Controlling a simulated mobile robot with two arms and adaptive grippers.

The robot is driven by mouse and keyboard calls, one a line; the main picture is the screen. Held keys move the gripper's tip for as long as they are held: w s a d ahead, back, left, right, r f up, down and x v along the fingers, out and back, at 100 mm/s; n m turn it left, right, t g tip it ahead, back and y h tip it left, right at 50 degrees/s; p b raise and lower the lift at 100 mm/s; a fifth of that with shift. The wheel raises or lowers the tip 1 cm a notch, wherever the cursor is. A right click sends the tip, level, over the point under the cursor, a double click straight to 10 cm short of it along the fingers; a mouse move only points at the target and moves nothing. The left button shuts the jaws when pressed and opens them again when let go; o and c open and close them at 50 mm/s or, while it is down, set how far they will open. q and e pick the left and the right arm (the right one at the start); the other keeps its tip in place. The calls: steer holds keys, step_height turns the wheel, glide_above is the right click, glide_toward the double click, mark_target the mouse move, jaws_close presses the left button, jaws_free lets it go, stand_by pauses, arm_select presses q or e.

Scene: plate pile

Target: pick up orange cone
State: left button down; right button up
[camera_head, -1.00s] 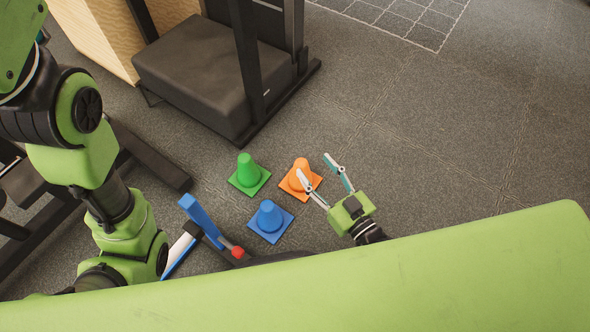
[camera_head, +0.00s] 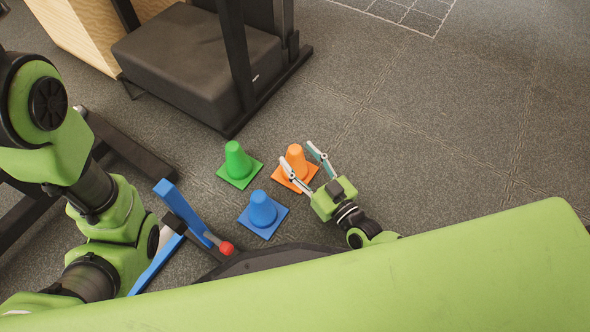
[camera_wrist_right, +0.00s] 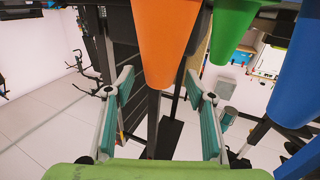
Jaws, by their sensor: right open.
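The orange cone (camera_head: 297,160) stands upright on its square orange base on the grey floor. My right gripper (camera_head: 295,151) is open, with its two fingers reaching to either side of the cone. In the right wrist view, the picture is upside down and the orange cone (camera_wrist_right: 166,40) hangs from the top, ahead of and between the spread fingers (camera_wrist_right: 159,76). I cannot tell whether either finger touches it. My left arm shows at the left of the head view, but its gripper is not visible.
A green cone (camera_head: 238,160) stands to the left of the orange one, and a blue cone (camera_head: 262,209) stands nearer me. A blue bar with a red knob (camera_head: 226,247) is left of the blue cone. A black padded bench (camera_head: 195,60) stands behind. The floor at right is clear.

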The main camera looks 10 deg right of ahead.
steer(key=shift+b+x, duration=0.4)
steer(key=shift+x, duration=0.7)
steer(key=shift+w, duration=0.25)
jaws_close()
steer(key=shift+r, duration=0.1)
